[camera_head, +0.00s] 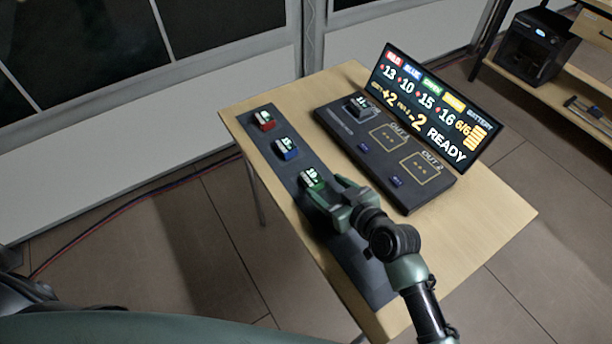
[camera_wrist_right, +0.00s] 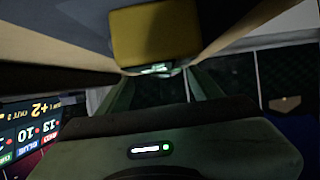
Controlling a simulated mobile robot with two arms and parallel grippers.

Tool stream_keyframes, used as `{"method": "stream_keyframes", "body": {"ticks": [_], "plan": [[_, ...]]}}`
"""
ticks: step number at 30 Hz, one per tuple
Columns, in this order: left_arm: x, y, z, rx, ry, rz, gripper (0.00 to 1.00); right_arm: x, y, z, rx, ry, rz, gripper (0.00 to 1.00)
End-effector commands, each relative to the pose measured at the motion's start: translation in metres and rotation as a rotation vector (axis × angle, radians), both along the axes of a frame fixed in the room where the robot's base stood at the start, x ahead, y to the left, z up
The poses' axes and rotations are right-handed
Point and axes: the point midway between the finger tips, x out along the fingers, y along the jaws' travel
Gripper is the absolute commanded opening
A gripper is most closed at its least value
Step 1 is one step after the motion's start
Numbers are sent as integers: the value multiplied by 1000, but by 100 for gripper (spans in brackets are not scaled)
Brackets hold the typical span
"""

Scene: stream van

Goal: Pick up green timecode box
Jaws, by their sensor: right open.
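The green timecode box (camera_head: 312,178) sits on the dark strip along the table's left side in the head view, its lit display facing up. My right gripper (camera_head: 324,190) is open right beside it, and its fingers hide part of the box. In the right wrist view, a small lit display between the far ends of my right gripper's fingers (camera_wrist_right: 158,76) seems to be the green box (camera_wrist_right: 158,68). I cannot tell whether the fingers touch it. My left gripper is not in view.
A red box (camera_head: 264,119) and a blue box (camera_head: 286,148) stand farther along the strip. A yellow block (camera_wrist_right: 155,35) is close to the wrist camera. A dark dock (camera_head: 345,128) holds a grey box (camera_head: 359,106), with a lit screen (camera_head: 425,110) behind. Bare table (camera_head: 505,212) lies at right.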

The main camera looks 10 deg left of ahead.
Motion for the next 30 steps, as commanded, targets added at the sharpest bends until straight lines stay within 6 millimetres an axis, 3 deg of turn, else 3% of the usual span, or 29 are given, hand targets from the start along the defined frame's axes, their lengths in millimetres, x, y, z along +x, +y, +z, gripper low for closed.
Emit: {"method": "stream_keyframes", "body": {"ticks": [6, 11, 23, 25, 30], "plan": [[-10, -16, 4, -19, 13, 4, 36, 11, 17, -3, 2, 3, 1, 65], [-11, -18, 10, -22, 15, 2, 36, 24, 38, -8, 2, 4, 0, 65], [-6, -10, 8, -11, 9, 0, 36, 36, 48, -18, -2, 1, 0, 65], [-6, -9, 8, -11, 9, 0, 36, 36, 48, -18, -3, 1, 0, 54], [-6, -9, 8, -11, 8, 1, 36, 36, 48, -18, -2, 2, 0, 7]]}}
